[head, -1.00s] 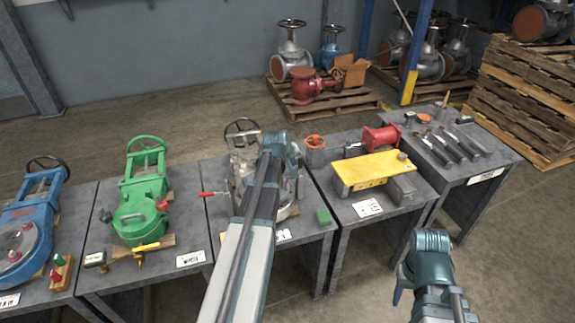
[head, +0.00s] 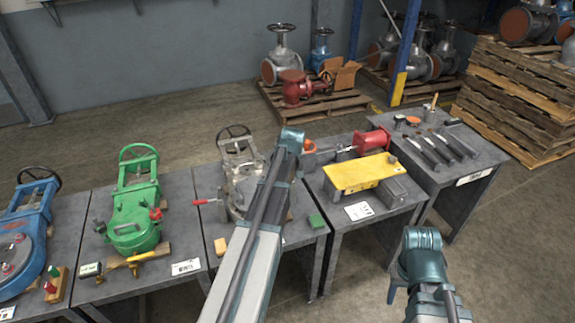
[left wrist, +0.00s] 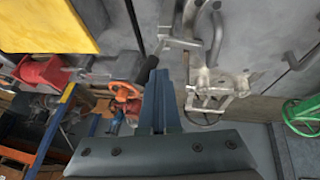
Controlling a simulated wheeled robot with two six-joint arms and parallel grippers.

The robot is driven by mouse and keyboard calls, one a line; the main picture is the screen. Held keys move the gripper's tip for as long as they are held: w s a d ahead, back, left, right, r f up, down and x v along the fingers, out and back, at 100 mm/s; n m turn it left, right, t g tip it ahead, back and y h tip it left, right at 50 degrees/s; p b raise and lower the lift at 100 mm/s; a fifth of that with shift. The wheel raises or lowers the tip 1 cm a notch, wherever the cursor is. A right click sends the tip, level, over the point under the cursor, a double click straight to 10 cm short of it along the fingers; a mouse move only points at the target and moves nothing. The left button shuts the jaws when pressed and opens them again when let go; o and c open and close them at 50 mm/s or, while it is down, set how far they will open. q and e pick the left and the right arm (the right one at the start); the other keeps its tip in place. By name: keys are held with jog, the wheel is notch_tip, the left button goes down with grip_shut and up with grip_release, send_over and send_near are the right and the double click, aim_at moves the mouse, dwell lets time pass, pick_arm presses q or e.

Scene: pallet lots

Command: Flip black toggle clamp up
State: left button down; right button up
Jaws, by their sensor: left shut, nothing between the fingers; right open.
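A black handle (left wrist: 149,70), which looks like the toggle clamp's grip, shows in the left wrist view between the yellow plate and the grey valve. My left gripper (left wrist: 160,78) is shut and empty, with its fingers close beside the handle; I cannot tell whether they touch. In the head view my left arm (head: 265,210) reaches over the middle table and hides the clamp and its fingertips. The grey valve (head: 233,165) stands left of that arm. My right gripper (head: 422,262) is low at the right, open and away from the tables.
A red-handled lever (head: 204,202) sits left of the grey valve. A yellow plate (head: 358,174), a red cylinder (head: 371,141) and an orange part (head: 309,145) are to the right. A green block (head: 316,221) lies near the table front. Green (head: 133,230) and blue (head: 28,238) fixtures stand left.

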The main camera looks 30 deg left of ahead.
pick_arm(q)
jog(key=w+d+f+m+g+y+b, duration=0.2)
jog(key=w+d+f+g+y+b, duration=0.2)
jog(key=w+d+f+g+b, duration=0.1)
jog(key=shift+w+d+y+b, duration=0.4)
jog(key=shift+w+d+b, duration=0.2)
jog(key=shift+w+b, duration=0.45)
jog(key=shift+d+f, duration=0.1)
jog(key=shift+d, duration=0.05)
dwell(0.4)
